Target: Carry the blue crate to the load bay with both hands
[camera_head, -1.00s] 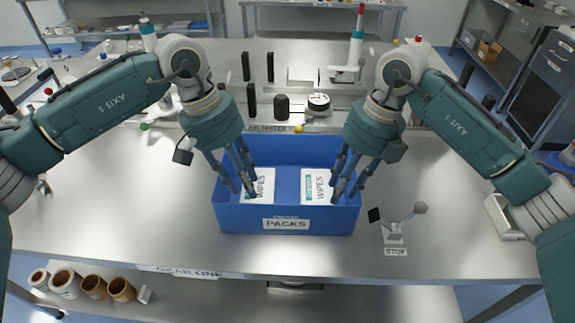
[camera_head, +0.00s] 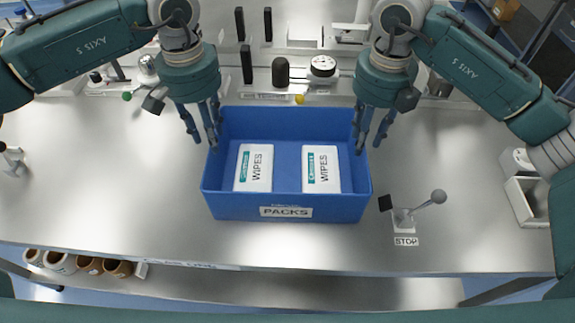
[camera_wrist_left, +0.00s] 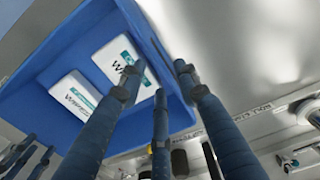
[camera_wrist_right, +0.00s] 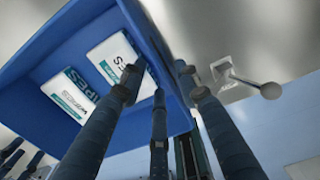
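The blue crate (camera_head: 287,205) stands on the steel table, labelled PACKS on its front, with two white WIPES packs (camera_head: 254,168) (camera_head: 321,169) lying inside. My left gripper (camera_head: 203,138) is at the crate's left wall and my right gripper (camera_head: 371,145) at its right wall. Each has fingers on both sides of the wall, spread apart with the rim between them. The wrist views show the crate (camera_wrist_left: 70,45) (camera_wrist_right: 55,35) the same way: one fingertip over the inside, another outside. I cannot tell whether any finger touches. No load bay is identifiable.
A STOP lever (camera_head: 408,213) stands right of the crate. Behind the crate are a dial gauge (camera_head: 322,66), a dark knob (camera_head: 280,72) and upright black blocks. Brown rolls (camera_head: 90,265) sit below the front edge.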

